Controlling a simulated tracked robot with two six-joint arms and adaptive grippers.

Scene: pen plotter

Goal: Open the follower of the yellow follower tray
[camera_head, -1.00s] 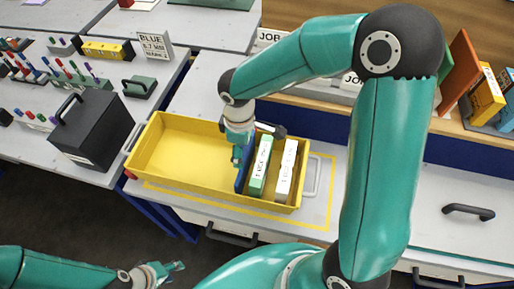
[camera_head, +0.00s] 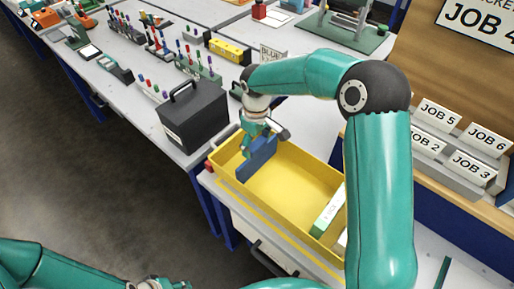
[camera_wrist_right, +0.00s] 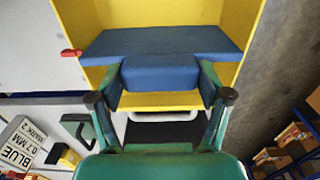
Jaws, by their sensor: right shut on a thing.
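The yellow follower tray (camera_head: 293,190) lies on a grey bench in the head view. Its blue follower (camera_head: 256,158) stands across the tray near the left end, close to the end wall. My right gripper (camera_head: 258,132) is at the top of the follower. In the right wrist view, my right gripper (camera_wrist_right: 160,84) is shut on the raised middle block of the follower (camera_wrist_right: 160,42), a finger on each side. A green-edged packet (camera_head: 328,210) stands at the tray's other end, well apart from the follower. My left gripper (camera_head: 160,284) is cut off at the bottom edge.
A black box with a handle (camera_head: 193,118) stands just beyond the tray's left end. Racks with several coloured pens (camera_head: 199,62) are farther back. JOB-labelled holders (camera_head: 440,140) are at the right. The tray's middle is empty.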

